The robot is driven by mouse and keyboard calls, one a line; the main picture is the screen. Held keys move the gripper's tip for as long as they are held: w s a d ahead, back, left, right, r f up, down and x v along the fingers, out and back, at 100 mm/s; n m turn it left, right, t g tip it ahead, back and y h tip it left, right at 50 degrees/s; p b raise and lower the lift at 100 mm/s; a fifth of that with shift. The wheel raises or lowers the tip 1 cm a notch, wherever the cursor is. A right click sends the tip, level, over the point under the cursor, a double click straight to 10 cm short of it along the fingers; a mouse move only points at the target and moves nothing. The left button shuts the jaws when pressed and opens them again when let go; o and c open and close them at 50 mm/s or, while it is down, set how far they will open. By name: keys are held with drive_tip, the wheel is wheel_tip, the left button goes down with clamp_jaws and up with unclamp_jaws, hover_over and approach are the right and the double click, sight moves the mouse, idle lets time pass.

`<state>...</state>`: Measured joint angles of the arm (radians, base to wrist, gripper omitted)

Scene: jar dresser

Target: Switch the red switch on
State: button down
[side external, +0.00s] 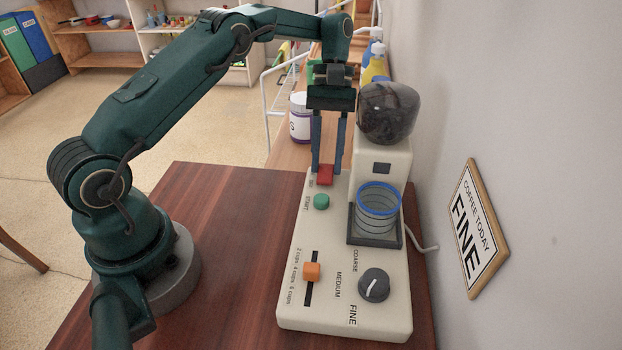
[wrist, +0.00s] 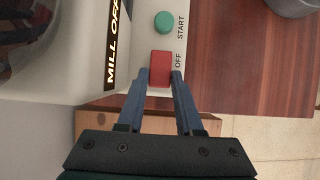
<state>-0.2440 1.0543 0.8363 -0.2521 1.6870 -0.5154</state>
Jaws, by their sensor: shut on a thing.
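The red switch (side external: 325,175) sits at the far end of the cream coffee grinder's panel (side external: 345,310). In the wrist view the red switch (wrist: 160,68) has the word OFF beside it, and a lit display (wrist: 117,40) reads MILL OFF, its last letter partly unclear. My gripper (side external: 329,168) points down at the switch. In the wrist view my gripper's blue fingers (wrist: 161,78) are at either side of the red switch and shut on it. The green START button (side external: 321,201) is next to the switch.
An orange slider (side external: 312,271), a dark dial (side external: 374,285) and a blue-rimmed clear cup (side external: 379,210) are on the grinder. A dark hopper (side external: 386,113) stands close right of my gripper. A white jar (side external: 300,118) stands behind. The wooden table (side external: 215,260) is clear left of the grinder.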

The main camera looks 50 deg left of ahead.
drive_tip(key=c, duration=0.8)
unclamp_jaws()
drive_tip(key=shift+c, duration=0.2)
drive_tip(key=shift+s+d+r+t+y, duration=0.1)
drive_tip(key=shift+d+r+t+y, duration=0.05)
drive_tip(key=shift+t+y, duration=0.35)
